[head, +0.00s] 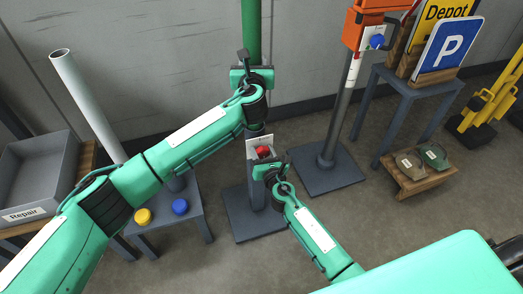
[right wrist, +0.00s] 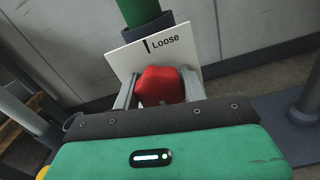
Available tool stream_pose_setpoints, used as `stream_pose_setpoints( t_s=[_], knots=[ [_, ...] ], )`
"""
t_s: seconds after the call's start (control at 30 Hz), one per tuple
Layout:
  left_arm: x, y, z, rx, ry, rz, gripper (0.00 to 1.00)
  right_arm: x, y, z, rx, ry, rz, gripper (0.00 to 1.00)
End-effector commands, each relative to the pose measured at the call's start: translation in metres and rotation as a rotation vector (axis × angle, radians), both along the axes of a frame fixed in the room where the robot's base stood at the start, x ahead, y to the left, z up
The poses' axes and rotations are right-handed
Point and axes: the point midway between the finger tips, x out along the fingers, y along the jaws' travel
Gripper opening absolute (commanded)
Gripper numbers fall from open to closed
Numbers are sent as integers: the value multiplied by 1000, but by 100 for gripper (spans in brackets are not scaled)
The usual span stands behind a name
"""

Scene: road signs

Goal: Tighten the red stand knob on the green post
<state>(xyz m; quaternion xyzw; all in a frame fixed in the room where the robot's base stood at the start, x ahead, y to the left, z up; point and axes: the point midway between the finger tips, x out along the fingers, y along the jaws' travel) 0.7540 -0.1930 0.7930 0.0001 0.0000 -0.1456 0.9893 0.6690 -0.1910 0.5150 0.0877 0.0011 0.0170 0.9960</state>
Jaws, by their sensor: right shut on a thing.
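The green post (head: 251,28) stands upright in a dark stand with a flat square base (head: 248,222). The red knob (head: 263,151) sits on the stand in front of a white plate (head: 251,146). In the right wrist view the red knob (right wrist: 160,86) is between both fingers of my right gripper (right wrist: 158,92), which is shut on it. The plate (right wrist: 125,58) there reads "Loose" beside a black mark. My left gripper (head: 250,74) is at the green post above the stand; its hand hides its grip on the post.
A grey post with an orange top and a blue knob (head: 377,41) stands to the right. A blue parking sign (head: 450,45) and a yellow Depot sign are on a table behind it. A small table with yellow (head: 142,216) and blue knobs and a grey Repair bin (head: 40,170) are left.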

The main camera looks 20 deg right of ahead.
Motion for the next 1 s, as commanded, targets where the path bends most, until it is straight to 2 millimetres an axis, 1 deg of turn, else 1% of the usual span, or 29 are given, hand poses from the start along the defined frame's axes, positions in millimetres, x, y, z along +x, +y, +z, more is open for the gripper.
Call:
stream_pose_setpoints(
  t_s=[0.2, 0.5, 0.73, 1.0],
  knots=[
    [0, 0, -1, 0, 1, 1, 0, 0, 0, -1, 177, 8, 0, 20],
    [0, 0, -1, 0, 1, 1, 0, 0, 0, -1, 356, 14, 1, 20],
    [0, 0, -1, 0, 1, 1, 0, -1, 0, -1, 421, 17, 1, 20],
    [0, 0, -1, 0, 1, 0, 0, -1, 0, -2, 437, 18, 1, 20]
  ],
)
